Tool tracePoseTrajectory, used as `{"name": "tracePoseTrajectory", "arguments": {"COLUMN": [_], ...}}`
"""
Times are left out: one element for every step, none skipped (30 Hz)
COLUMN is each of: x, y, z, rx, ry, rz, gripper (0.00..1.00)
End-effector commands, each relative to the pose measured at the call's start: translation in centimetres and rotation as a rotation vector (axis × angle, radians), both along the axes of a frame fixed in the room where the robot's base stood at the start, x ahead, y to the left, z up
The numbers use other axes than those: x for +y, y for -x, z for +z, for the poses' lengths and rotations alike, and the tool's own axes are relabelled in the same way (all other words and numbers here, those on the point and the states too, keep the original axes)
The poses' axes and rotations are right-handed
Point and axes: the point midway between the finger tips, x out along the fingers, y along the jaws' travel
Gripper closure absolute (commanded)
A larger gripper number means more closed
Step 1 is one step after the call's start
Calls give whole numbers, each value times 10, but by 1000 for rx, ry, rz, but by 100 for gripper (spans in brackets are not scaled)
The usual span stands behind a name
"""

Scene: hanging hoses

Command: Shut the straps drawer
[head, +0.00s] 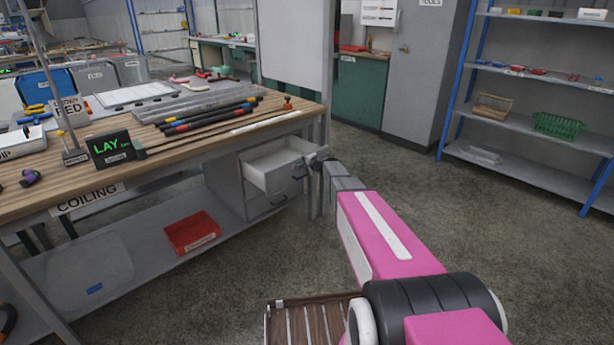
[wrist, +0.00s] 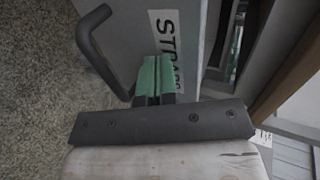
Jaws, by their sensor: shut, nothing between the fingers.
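The straps drawer (head: 268,166) is pulled out from the grey cabinet under the workbench, its pale inside showing from above in the head view. In the wrist view its grey front (wrist: 135,20) carries a white label reading "STRAPS" (wrist: 168,40), partly covered by my fingers. Its dark bar handle (wrist: 92,45) is left of the fingers. My gripper (wrist: 154,76) has its green fingertips together, empty, right at the drawer front beside the handle. I cannot tell whether they touch it. In the head view my gripper (head: 316,158) is at the drawer's right end.
A lower drawer (head: 277,201) sits below and looks shut. The wooden bench top (head: 210,140) with dark hoses is just above and left. A red bin (head: 192,233) lies on the lower shelf. Concrete floor (head: 440,210) is clear to the right, before a blue-post shelf rack (head: 540,120).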

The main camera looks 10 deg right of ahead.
Motion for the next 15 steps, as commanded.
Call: {"name": "tracePoseTrajectory", "arguments": {"x": [3,4,6,7,9,11,13,14,16,18,20,22,23,25,26], "y": [-5,-8,-10,-12,-15,-17,-19,-21,-24,-26,-28,-31,-33,-35,-38], "z": [0,0,0,0,0,0,0,0,0,0,0,0,0,0,0], "rx": [0,0,0,0,0,-1,-1,-1,-1,-1,0,0,0,0,0], "ry": [0,0,0,0,0,1,1,1,1,1,0,0,0,0,0], "rz": [0,-1,-1,-1,-1,0,0,0,0,0,1,1,1,1,1], "gripper": [100,100,100,100,100,100,100,100,100,100,100,100,100,100,100]}}
